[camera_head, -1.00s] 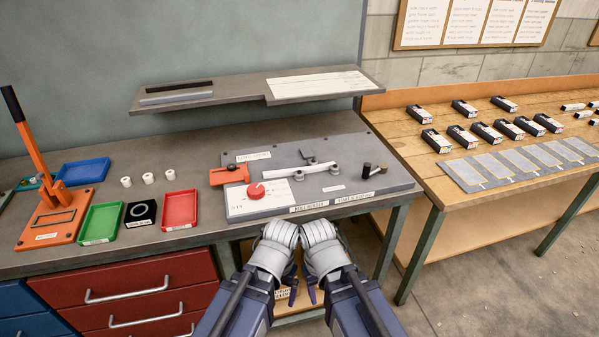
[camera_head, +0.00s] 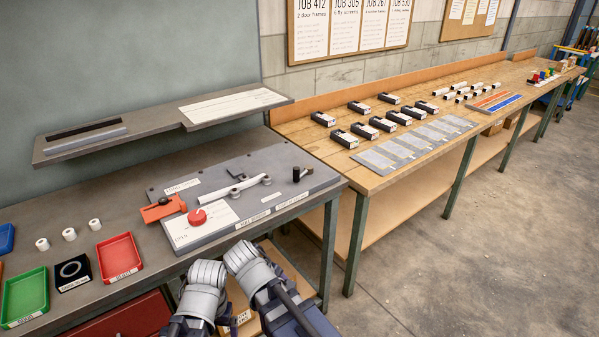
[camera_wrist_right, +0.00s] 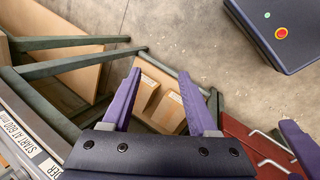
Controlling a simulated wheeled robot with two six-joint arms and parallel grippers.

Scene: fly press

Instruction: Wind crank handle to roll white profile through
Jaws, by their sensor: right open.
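The grey roll bender (camera_head: 215,235) sits on the workbench in the head view. The white profile (camera_head: 243,187) lies across it, among small grey rollers (camera_head: 234,193). The crank handle with a black grip (camera_head: 296,174) stands at the plate's right end; nothing holds it. A red knob (camera_head: 197,216) sits on a white dial card, with an orange block (camera_head: 163,208) behind it. Both my wrists are low in front of the bench edge. My right gripper (camera_wrist_right: 160,75) is open and empty in the wrist view, pointing down. My left gripper's fingers are hidden in the head view.
Green (camera_head: 25,297) and red (camera_head: 119,257) trays and white rollers (camera_head: 69,234) stand left on the bench. A shelf (camera_head: 160,123) overhangs its back. A wooden table (camera_head: 300,135) with boxes adjoins at right. Concrete floor is free in front.

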